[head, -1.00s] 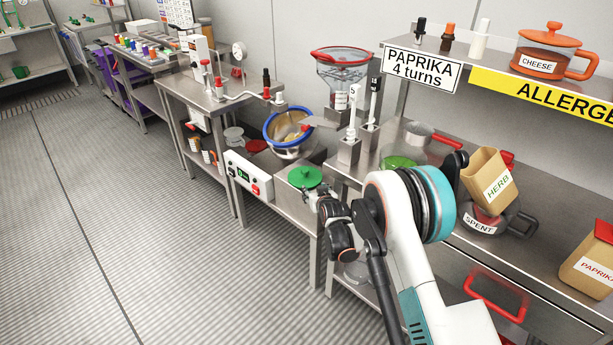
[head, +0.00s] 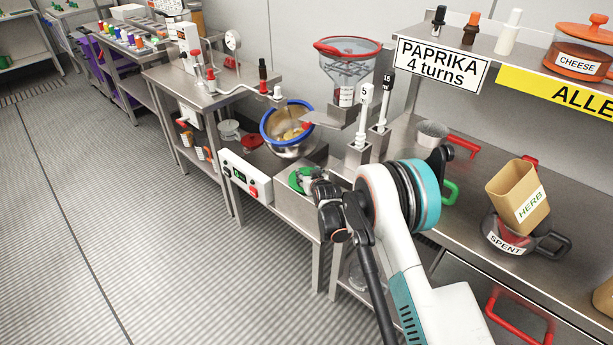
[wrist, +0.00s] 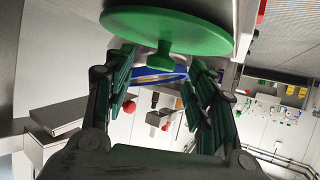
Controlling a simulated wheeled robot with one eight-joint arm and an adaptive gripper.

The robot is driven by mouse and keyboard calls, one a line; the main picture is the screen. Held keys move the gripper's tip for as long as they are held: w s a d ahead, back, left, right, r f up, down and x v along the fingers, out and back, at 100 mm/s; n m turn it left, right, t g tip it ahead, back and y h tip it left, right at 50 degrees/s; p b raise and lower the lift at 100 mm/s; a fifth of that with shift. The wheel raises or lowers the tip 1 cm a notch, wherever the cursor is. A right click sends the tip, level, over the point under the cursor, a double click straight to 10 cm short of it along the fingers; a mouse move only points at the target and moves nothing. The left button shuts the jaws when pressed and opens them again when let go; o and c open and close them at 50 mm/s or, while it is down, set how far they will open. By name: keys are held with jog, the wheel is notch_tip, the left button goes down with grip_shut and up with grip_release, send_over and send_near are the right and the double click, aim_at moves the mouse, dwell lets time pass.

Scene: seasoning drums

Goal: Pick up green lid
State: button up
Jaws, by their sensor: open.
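The green lid (head: 295,181) lies on the steel counter beside the control box, partly hidden by my gripper. In the wrist view the round lid (wrist: 165,27) fills the top, and its green knob (wrist: 160,60) points toward my gripper. My gripper (head: 309,182) is at the lid in the head view. In the wrist view my gripper (wrist: 160,75) is open, with its dark green ribbed fingers spread on either side of the knob. The fingers look apart from the knob, with nothing held.
A white control box (head: 243,177) stands left of the lid. A blue-rimmed bowl (head: 288,132) sits behind it under a red-rimmed hopper (head: 346,68). Upright dispensers marked 5 (head: 363,115) and 15 stand to the right. A green handle (head: 450,192) shows beyond my arm.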

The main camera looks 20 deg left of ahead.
jog(key=shift+x, duration=0.8)
jog(key=shift+s+r, duration=0.1)
jog(key=shift+s, duration=0.05)
jog(key=c, duration=1.1)
jog(key=shift+c, duration=0.4)
